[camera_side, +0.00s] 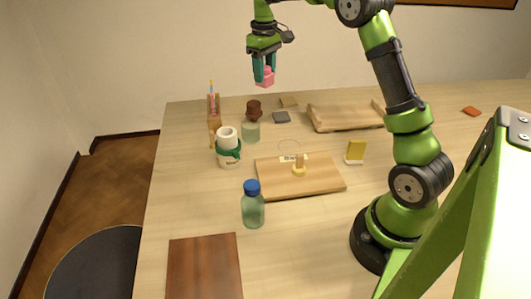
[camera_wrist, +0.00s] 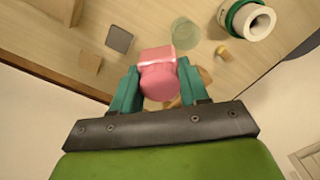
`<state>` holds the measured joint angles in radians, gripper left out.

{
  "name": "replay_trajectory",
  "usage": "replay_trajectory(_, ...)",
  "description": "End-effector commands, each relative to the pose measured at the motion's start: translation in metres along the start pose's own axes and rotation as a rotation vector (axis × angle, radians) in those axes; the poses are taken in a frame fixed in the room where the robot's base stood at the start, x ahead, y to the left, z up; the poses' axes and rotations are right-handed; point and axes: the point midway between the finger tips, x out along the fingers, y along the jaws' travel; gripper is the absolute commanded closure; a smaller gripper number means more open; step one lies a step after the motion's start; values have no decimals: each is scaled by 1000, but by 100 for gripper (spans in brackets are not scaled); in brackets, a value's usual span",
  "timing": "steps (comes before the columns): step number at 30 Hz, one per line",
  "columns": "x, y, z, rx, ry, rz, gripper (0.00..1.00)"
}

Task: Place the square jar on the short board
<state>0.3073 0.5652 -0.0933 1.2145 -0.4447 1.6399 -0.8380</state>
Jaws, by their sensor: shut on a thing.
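My gripper (camera_side: 264,72) is shut on a pink, squarish jar with a rounded top (camera_side: 265,79), held well above the far part of the table. In the wrist view the pink jar (camera_wrist: 158,72) sits between the two teal fingers. A light wooden board (camera_side: 320,185) lies mid-table with a small yellow piece and a label on it. A dark reddish-brown board (camera_side: 204,268) lies at the near left, partly cut off by the frame. I cannot tell which of these is the short board.
A blue-capped bottle (camera_side: 253,208) stands between the boards. A white roll with a green band (camera_side: 228,148), a clear glass (camera_side: 251,133) and a brown pot (camera_side: 254,111) stand farther back. A wooden tray (camera_side: 345,119) lies at the back right, a yellow sponge-like block (camera_side: 355,151) nearer.

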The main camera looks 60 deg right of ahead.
Motion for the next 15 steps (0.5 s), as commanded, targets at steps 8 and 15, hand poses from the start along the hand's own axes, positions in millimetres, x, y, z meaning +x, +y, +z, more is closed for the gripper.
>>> replay_trajectory(8,-1,138,75,377,4,-1,94)
replay_trajectory(15,-1,208,142,616,7,-3,94)
